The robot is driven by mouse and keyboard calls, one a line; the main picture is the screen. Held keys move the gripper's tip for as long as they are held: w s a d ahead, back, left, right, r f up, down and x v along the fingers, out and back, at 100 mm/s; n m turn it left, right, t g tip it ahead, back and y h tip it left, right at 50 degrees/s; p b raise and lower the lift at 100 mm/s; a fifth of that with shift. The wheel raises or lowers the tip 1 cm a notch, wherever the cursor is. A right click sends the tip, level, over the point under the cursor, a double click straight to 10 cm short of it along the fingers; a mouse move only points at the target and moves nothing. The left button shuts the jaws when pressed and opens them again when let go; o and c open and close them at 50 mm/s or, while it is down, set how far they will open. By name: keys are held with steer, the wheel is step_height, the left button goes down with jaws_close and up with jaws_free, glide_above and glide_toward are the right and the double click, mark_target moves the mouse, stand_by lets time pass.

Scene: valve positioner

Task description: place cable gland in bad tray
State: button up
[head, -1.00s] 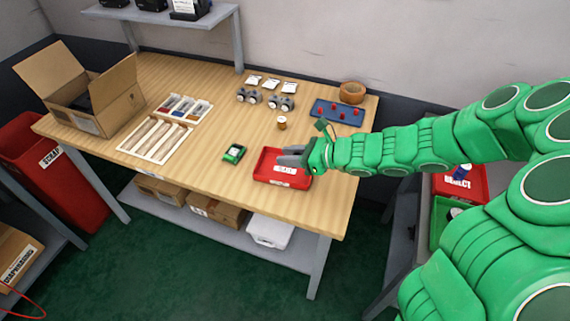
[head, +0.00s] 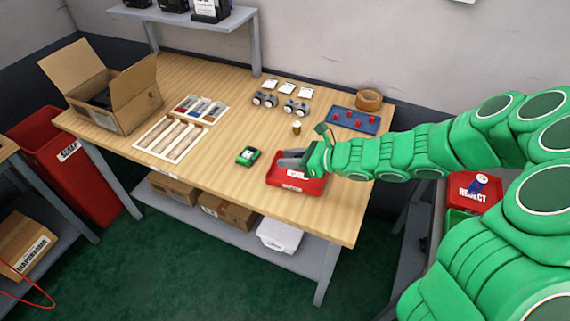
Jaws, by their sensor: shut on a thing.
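A red tray (head: 284,183) with a white label on it sits near the front edge of the wooden table; the label is too small to read. My gripper (head: 284,161) reaches in from the right and is over the tray, close above it or partly inside it. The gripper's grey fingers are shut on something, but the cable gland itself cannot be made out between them. The fingers and wrist hide part of the tray's inside.
A green device (head: 247,156) lies just left of the tray. A small brass-coloured part (head: 297,127) stands behind. A blue tray (head: 353,122) with red pieces is farther back. Another red tray (head: 475,186), marked REJECT, stands off the table at right.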

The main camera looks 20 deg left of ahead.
steer(key=w+a+f, duration=0.1)
steer(key=f, duration=0.1)
steer(key=w+a+f, duration=0.1)
steer(key=w+f, duration=0.1)
steer(key=w+a+f, duration=0.2)
steer(key=shift+w+a+f, duration=0.1)
steer(key=shift+w+f, duration=0.15)
steer(key=shift+f, duration=1.7)
steer(key=o, duration=1)
steer(key=shift+f, duration=0.1)
steer(key=shift+v, duration=6)
